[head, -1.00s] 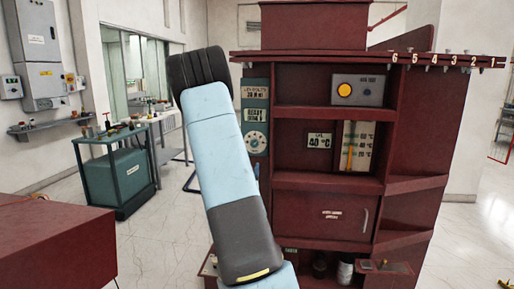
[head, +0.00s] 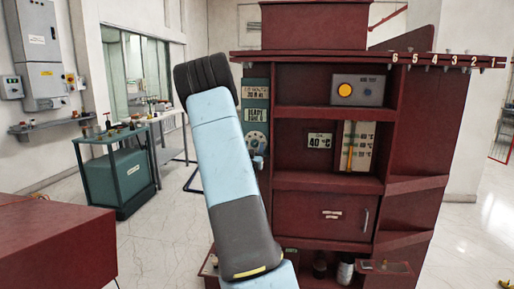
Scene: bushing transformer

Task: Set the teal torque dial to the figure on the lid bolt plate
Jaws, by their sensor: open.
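The teal torque dial is a pale round dial (head: 256,139) low on a teal panel (head: 255,117) at the left of the dark red cabinet. Its setting is too small to read. The lid bolt plate (head: 255,92) is a small label above it; its figure looks like 30 N·m, but is blurred. A READY label sits between them. A small part of my gripper (head: 259,161) shows just below the dial, past the right edge of my arm. It is open; most of it is hidden behind my arm, and I cannot tell whether it touches the dial.
The red cabinet's shelves hold a grey box with a yellow lamp (head: 357,90), a 40 °C plate (head: 320,141) and a thermometer board (head: 357,147). A numbered rail (head: 445,60) juts out at right. A red block (head: 55,235) stands front left; open floor lies between.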

